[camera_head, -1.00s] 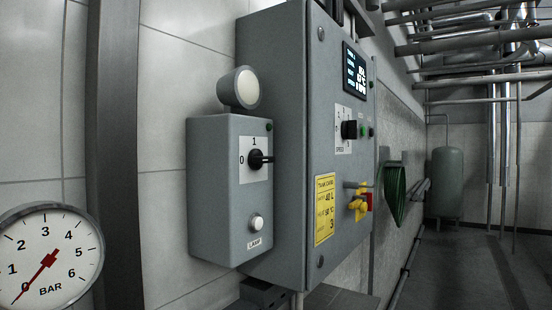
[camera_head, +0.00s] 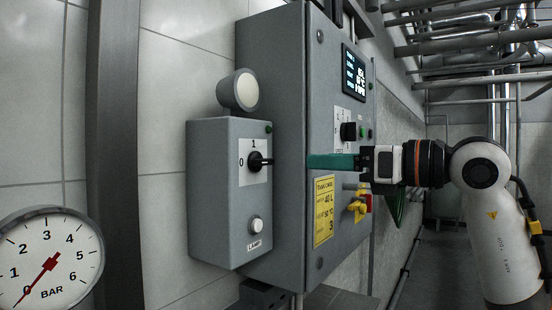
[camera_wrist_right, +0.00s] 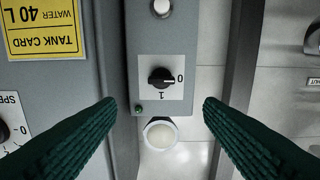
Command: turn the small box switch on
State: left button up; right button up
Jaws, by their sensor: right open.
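The small grey box (camera_head: 212,205) is on the wall at the left, beside the larger control cabinet. Its black rotary switch (camera_head: 256,162) sits on a white plate marked 0 and 1. In the right wrist view, where things show upside down, the switch (camera_wrist_right: 161,78) lies horizontal with its light mark toward 0. My right gripper (camera_head: 310,161) is in front of the cabinet, right of the switch at about its height, apart from it. Its green fingers are spread wide in the right wrist view (camera_wrist_right: 158,104), with nothing between them. My left gripper is not in view.
A round lamp (camera_head: 246,90) tops the box; a white button (camera_head: 256,225) labelled LAMP sits below the switch. A pressure gauge (camera_head: 50,260) is at lower left.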

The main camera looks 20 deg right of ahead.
aim_at(269, 160)
jog(key=shift+p+x, duration=1.85)
jog(key=shift+x, duration=3.75)
jog(key=shift+c, duration=0.3)
jog(key=c, duration=0.9)
